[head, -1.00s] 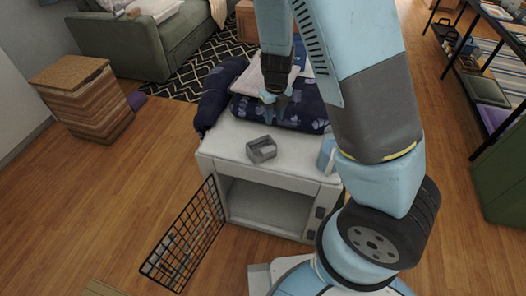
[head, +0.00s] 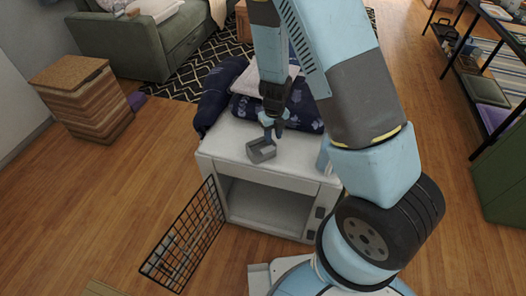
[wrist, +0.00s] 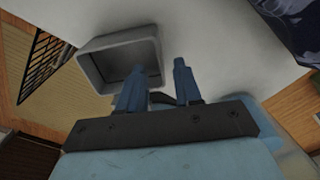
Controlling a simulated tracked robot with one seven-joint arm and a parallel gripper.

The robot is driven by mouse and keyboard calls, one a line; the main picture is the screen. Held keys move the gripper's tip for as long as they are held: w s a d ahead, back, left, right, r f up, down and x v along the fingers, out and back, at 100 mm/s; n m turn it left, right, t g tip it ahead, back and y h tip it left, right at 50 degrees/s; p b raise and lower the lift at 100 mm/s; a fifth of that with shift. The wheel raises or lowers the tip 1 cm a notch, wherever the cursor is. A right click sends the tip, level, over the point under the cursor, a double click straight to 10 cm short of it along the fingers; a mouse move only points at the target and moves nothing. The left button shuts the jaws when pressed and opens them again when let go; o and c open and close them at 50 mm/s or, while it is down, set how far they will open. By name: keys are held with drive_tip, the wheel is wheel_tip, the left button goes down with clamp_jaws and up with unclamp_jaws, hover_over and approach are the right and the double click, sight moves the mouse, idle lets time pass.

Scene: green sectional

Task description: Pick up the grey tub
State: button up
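The grey tub (head: 261,150) is a small open-topped box on the white cabinet top (head: 226,142). It looks empty. It also shows in the wrist view (wrist: 118,60). My gripper (head: 272,137) points down just above and behind the tub's right side. In the wrist view, my gripper (wrist: 158,72) is open with a clear gap between its blue fingers. The left finger overlaps the tub's lower right part, and the right finger is outside the tub, to its right. I cannot tell whether either finger touches it.
Dark blue patterned cushions (head: 300,110) lie behind the tub on the cabinet. A pale blue object (head: 325,156) stands at the cabinet's right side, partly hidden by my arm. A black wire door (head: 186,240) hangs open at the front left.

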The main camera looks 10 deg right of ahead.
sight(273, 144)
drive_tip(key=shift+d+f, duration=0.1)
drive_tip(key=shift+f, duration=2.5)
clamp_jaws()
